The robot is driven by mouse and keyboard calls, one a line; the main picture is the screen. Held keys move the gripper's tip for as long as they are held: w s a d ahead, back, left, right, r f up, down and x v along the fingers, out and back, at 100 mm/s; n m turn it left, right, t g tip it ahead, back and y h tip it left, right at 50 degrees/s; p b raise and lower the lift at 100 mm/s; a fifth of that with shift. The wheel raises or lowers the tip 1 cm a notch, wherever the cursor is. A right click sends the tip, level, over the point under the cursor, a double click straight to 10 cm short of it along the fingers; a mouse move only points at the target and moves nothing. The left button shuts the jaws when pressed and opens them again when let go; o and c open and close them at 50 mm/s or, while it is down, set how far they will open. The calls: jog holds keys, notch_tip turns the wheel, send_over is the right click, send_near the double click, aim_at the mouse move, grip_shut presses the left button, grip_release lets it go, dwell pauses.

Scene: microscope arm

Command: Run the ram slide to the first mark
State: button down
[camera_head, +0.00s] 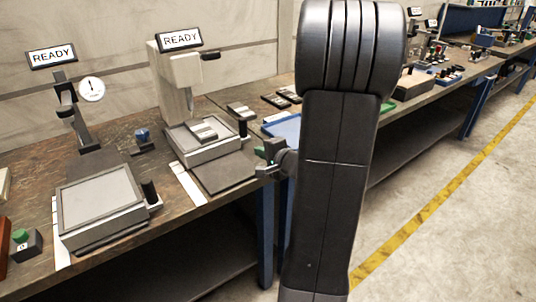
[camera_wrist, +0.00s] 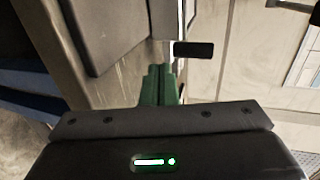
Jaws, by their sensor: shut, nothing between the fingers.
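My gripper (camera_head: 263,160) is at the front edge of the bench, just right of the middle machine, partly hidden by my arm. In the wrist view its green fingers (camera_wrist: 160,72) are together with nothing between them. A black knob (camera_wrist: 193,49) on a pale stem shows just beyond and right of the fingertips; contact cannot be told. The middle machine (camera_head: 180,75) has a pale column, a black side handle (camera_head: 210,56) and a READY sign. A low slide base (camera_head: 215,150) with a black upright knob (camera_head: 243,128) stands under it. I cannot make out which part is the ram slide, nor any mark.
A second station at left has a dial gauge (camera_head: 91,89) and a grey plate (camera_head: 98,199) with a black knob. A green button box (camera_head: 24,243) is at far left. A blue tray (camera_head: 284,127) lies right of the middle machine. The aisle floor (camera_head: 450,220) is clear.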

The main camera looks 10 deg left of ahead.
aim_at(242, 140)
jog(key=x, duration=0.5)
jog(key=r+p+x, duration=0.1)
jog(key=x, duration=0.1)
jog(key=shift+w+a+f, duration=0.1)
jog(key=shift+w+a, duration=0.25)
jog(key=shift+a, duration=0.05)
jog(key=shift+w+a+f+b, duration=0.15)
jog(key=shift+w+a+b, duration=0.2)
jog(key=shift+b, duration=0.4)
jog(key=shift+w+a+b, duration=0.25)
jog(key=shift+a+b, duration=0.05)
jog(key=shift+a, duration=0.05)
jog(key=shift+r, duration=0.2)
